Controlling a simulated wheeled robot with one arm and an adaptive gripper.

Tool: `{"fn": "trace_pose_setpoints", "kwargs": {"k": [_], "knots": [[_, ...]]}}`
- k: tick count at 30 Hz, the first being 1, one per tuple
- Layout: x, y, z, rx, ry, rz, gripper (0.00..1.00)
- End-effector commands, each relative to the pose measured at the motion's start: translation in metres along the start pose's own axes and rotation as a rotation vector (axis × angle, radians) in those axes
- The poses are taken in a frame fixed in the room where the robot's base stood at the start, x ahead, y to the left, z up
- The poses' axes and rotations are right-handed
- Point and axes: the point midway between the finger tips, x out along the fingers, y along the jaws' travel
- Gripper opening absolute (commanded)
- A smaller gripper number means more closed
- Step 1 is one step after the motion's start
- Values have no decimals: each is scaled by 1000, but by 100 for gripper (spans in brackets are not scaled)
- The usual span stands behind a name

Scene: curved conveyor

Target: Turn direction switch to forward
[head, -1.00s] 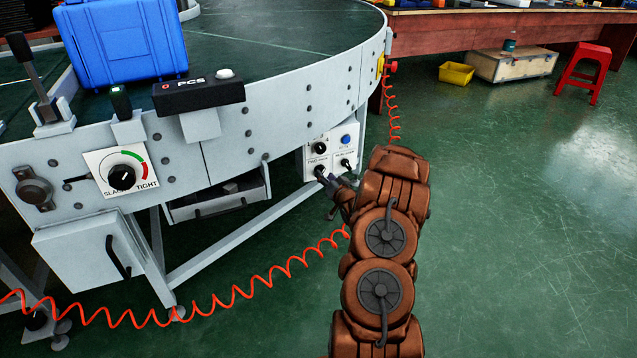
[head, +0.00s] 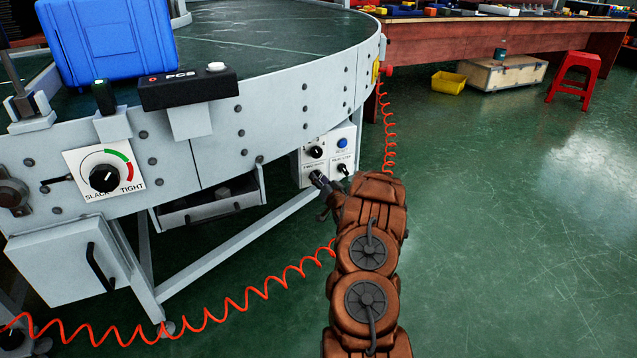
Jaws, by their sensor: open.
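A white control panel (head: 325,140) hangs under the curved conveyor's rim. It carries an upper black knob (head: 317,152), a blue button (head: 342,143), a black switch at the lower right (head: 343,169) and a dark knob at the lower left (head: 316,175). The labels are too small to read surely, so I cannot tell which one is the direction switch. My gripper (head: 321,183) is open, with its tips at the lower-left knob. It partly hides that knob, and I cannot tell whether they touch.
The grey conveyor (head: 300,70) bears a blue case (head: 105,40) and a black PCS box (head: 188,90). A slack/tight dial (head: 104,178) is at the left. A red coiled cable (head: 215,325) runs below. Green floor is free at the right, before a red stool (head: 574,75).

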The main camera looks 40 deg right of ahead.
Motion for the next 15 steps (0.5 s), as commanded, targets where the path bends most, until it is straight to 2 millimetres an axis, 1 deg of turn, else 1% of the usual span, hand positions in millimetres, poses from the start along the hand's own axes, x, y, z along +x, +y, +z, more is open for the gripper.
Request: {"fn": "trace_pose_setpoints", "kwargs": {"k": [4,13,15], "knots": [[7,0,1,1,-1,0,44],[8,-1,0,1,0,0,44],[8,-1,0,1,0,0,36]]}}
